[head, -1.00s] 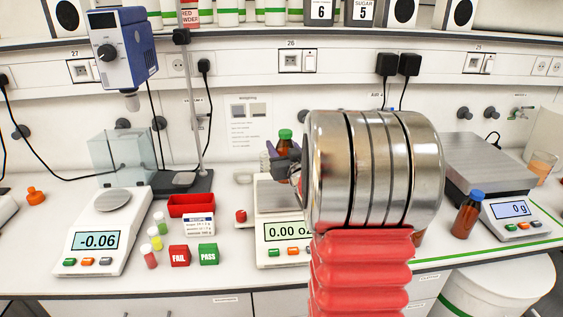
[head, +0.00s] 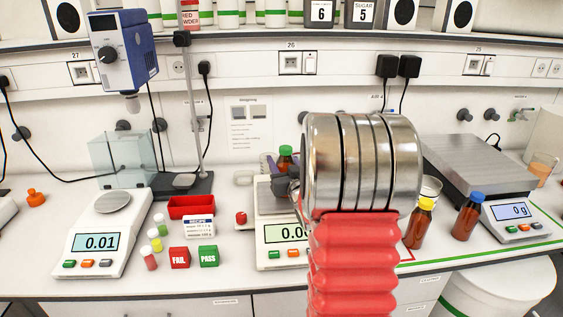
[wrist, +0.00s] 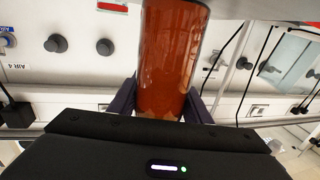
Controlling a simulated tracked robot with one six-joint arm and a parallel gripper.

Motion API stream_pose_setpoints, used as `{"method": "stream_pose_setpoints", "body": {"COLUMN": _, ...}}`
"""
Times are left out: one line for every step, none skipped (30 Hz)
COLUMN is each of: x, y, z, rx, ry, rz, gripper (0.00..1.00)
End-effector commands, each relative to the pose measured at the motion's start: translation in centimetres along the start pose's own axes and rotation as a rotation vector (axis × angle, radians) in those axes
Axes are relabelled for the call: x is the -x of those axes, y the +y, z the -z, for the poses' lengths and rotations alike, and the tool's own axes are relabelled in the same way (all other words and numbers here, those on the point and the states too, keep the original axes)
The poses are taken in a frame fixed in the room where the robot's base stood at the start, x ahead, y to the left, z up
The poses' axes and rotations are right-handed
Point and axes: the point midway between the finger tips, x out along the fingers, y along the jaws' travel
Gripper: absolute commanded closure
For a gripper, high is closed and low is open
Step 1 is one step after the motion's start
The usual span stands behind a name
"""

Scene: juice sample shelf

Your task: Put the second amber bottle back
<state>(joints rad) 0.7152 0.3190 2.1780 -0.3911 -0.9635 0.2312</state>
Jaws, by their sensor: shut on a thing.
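An amber bottle with a green cap (head: 285,158) is held upright in my gripper (head: 281,174), above or just behind the middle scale (head: 268,215). My arm and gripper hide its lower part, so I cannot tell whether it touches anything. In the wrist view the amber bottle (wrist: 168,60) sits between the two dark fingers of my gripper (wrist: 160,104). Two other amber bottles stand on the right: one with an orange-yellow cap (head: 420,226) and one with a blue cap (head: 468,218).
A large grey-topped scale (head: 475,165) is behind the two standing bottles. A clear beaker (head: 431,187) is partly hidden by my arm. On the left are a red tray (head: 191,206), small vials, FAIL (head: 179,257) and PASS (head: 208,255) blocks, and a scale (head: 98,245).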

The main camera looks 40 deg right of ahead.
Motion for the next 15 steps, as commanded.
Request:
{"method": "stream_pose_setpoints", "body": {"x": -0.02, "y": 0.00, "z": -0.05, "rx": 0.000, "ry": 0.001, "rz": 0.000, "gripper": 0.90}}
{"method": "stream_pose_setpoints", "body": {"x": -0.03, "y": -0.05, "z": -0.12, "rx": 0.000, "ry": 0.001, "rz": 0.001, "gripper": 0.90}}
{"method": "stream_pose_setpoints", "body": {"x": -0.04, "y": -0.06, "z": -0.20, "rx": 0.000, "ry": 0.001, "rz": 0.001, "gripper": 0.90}}
{"method": "stream_pose_setpoints", "body": {"x": -0.04, "y": -0.07, "z": -0.25, "rx": 0.000, "ry": 0.001, "rz": 0.001, "gripper": 0.90}}
{"method": "stream_pose_setpoints", "body": {"x": -0.04, "y": -0.07, "z": -0.31, "rx": 0.000, "ry": 0.002, "rz": 0.002, "gripper": 0.90}}
{"method": "stream_pose_setpoints", "body": {"x": -0.02, "y": -0.07, "z": -0.33, "rx": 0.000, "ry": 0.001, "rz": 0.001, "gripper": 0.53}}
{"method": "stream_pose_setpoints", "body": {"x": -0.02, "y": -0.07, "z": -0.33, "rx": 0.000, "ry": 0.000, "rz": 0.001, "gripper": 0.51}}
{"method": "stream_pose_setpoints", "body": {"x": -0.02, "y": -0.07, "z": -0.33, "rx": 0.000, "ry": 0.000, "rz": 0.001, "gripper": 0.49}}
{"method": "stream_pose_setpoints", "body": {"x": -0.02, "y": -0.07, "z": -0.33, "rx": 0.000, "ry": 0.000, "rz": 0.001, "gripper": 0.46}}
{"method": "stream_pose_setpoints", "body": {"x": -0.02, "y": -0.07, "z": -0.33, "rx": 0.000, "ry": 0.000, "rz": 0.001, "gripper": 0.44}}
{"method": "stream_pose_setpoints", "body": {"x": -0.02, "y": -0.07, "z": -0.33, "rx": 0.000, "ry": 0.000, "rz": 0.001, "gripper": 0.42}}
{"method": "stream_pose_setpoints", "body": {"x": -0.02, "y": -0.07, "z": -0.33, "rx": 0.000, "ry": 0.000, "rz": 0.001, "gripper": 0.39}}
{"method": "stream_pose_setpoints", "body": {"x": -0.02, "y": -0.07, "z": -0.33, "rx": 0.000, "ry": 0.000, "rz": 0.001, "gripper": 0.37}}
{"method": "stream_pose_setpoints", "body": {"x": -0.02, "y": -0.07, "z": -0.33, "rx": 0.000, "ry": 0.000, "rz": 0.001, "gripper": 0.37}}
{"method": "stream_pose_setpoints", "body": {"x": -0.02, "y": -0.06, "z": -0.33, "rx": 0.000, "ry": 0.000, "rz": 0.001, "gripper": 0.37}}
